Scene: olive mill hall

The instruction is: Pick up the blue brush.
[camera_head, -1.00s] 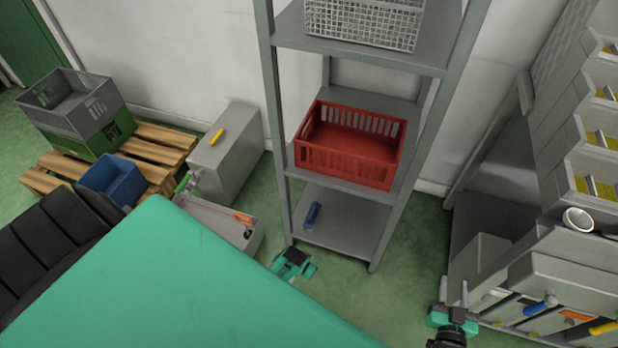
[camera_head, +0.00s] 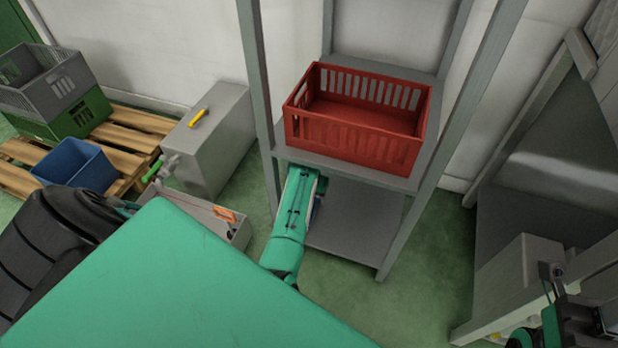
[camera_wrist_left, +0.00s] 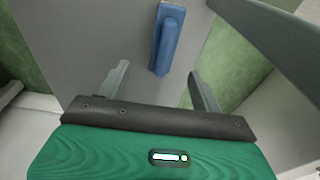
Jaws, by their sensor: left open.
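The blue brush (camera_wrist_left: 167,42) lies on the grey lower shelf (camera_head: 355,222). In the left wrist view it is ahead of my left gripper (camera_wrist_left: 158,76), roughly in line with the gap between the fingers. The left gripper is open and empty, and no finger visibly touches the brush. In the head view my green left arm reaches in at the left side of the lower shelf and hides nearly all of the brush. Part of my right arm shows at the lower right edge of the head view, but its finger state is unclear.
A red crate (camera_head: 355,140) sits on the shelf above. Grey uprights (camera_head: 258,75) frame the rack. A grey metal box (camera_head: 215,140), a blue bin (camera_head: 75,165) and stacked crates (camera_head: 60,100) on a pallet stand to the left. The lower shelf's right side is clear.

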